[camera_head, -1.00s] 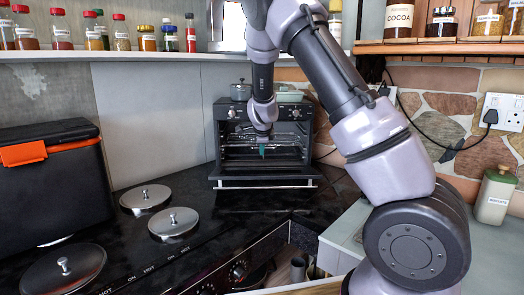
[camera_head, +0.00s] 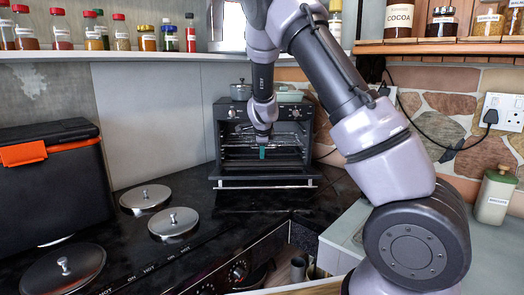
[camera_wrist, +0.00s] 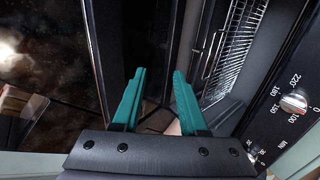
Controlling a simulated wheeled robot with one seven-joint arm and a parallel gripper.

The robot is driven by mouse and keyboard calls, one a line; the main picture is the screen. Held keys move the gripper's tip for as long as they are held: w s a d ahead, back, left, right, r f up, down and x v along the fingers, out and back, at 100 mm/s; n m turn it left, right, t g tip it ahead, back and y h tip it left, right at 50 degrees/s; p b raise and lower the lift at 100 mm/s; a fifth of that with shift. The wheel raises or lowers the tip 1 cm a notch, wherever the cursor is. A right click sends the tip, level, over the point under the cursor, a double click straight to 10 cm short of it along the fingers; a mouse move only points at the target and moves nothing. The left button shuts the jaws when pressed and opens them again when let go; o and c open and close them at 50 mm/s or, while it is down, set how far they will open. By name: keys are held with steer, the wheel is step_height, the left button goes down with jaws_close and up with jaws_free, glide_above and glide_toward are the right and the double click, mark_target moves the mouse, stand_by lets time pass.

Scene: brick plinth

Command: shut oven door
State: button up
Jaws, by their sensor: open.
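The black oven (camera_head: 221,140) stands at the back of the counter. Its door (camera_head: 265,181) is folded down and open, with a pale handle bar (camera_head: 265,187) along its front edge. My gripper (camera_head: 262,157) points down in front of the oven's open cavity, above the lowered door. In the wrist view its two teal fingers (camera_wrist: 158,72) are apart with nothing between them. The wire rack (camera_wrist: 238,45) and the control panel with a dial (camera_wrist: 293,104) show to their right. Whether the fingers touch the door cannot be told.
A pot (camera_head: 240,91) and a pale green dish (camera_head: 290,95) sit on the oven. Lidded hobs (camera_head: 173,222) lie on the counter to the left, beside a black box with an orange latch (camera_head: 23,153). Dark counter in front of the door is clear.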

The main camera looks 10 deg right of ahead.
steer(key=v, duration=1)
steer(key=shift+s+r, duration=0.15)
steer(key=shift+r, duration=0.2)
